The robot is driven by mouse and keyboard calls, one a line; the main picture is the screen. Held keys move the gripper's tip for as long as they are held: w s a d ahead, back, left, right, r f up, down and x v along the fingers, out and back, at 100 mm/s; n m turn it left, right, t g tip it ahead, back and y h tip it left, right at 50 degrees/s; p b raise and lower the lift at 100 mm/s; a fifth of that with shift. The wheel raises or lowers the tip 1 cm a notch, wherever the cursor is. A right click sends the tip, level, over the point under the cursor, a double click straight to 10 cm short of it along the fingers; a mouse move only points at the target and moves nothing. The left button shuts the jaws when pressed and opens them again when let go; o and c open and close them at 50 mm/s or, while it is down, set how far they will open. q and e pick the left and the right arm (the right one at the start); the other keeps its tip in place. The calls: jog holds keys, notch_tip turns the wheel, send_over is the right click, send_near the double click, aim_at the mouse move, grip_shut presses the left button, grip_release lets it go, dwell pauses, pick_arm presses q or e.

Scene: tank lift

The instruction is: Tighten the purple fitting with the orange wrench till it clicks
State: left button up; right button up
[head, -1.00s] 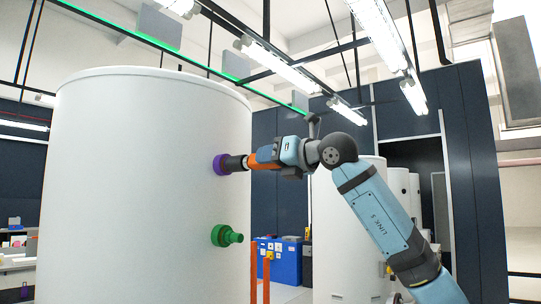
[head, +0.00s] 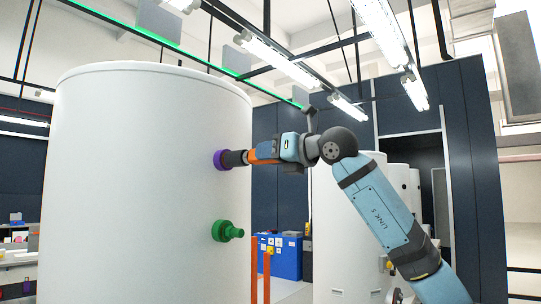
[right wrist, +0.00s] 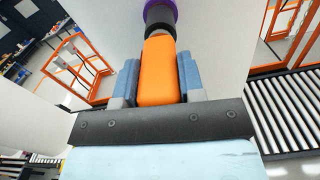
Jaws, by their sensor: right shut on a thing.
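The purple fitting (head: 221,160) sits on the right side of the big white tank (head: 140,190), above a green fitting (head: 227,231). The orange wrench (head: 265,152) points at it, its dark head (head: 236,159) against the purple fitting. My right gripper (head: 279,150) is shut on the wrench's orange body. In the right wrist view the wrench (right wrist: 158,75) lies between the two blue fingers, with the purple fitting (right wrist: 160,10) at the top edge beyond its dark end. How deep the head sits on the fitting is hidden. My left gripper is not in view.
Blue cabinets (head: 286,257) and orange posts (head: 260,270) stand to the right of the tank, low down. More white tanks (head: 345,230) stand behind my right arm. The right wrist view shows a roller conveyor (right wrist: 292,110) and orange frames (right wrist: 85,68).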

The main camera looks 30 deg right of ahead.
jog(key=m+b, duration=0.3)
jog(key=m, duration=0.1)
jog(key=shift+f, duration=0.25)
jog(key=m+b, duration=0.1)
jog(key=m, duration=0.2)
jog(key=m+b, duration=0.1)
jog(key=m, duration=0.2)
jog(key=shift+m, duration=0.4)
jog(key=m+b, duration=0.1)
jog(key=m, duration=0.2)
jog(key=shift+w, duration=0.1)
jog(key=m+b, duration=0.1)
jog(key=m, duration=0.4)
jog(key=shift+b, duration=0.3)
jog(key=m, duration=0.3)
jog(key=shift+r, duration=0.1)
jog(key=shift+d, duration=0.1)
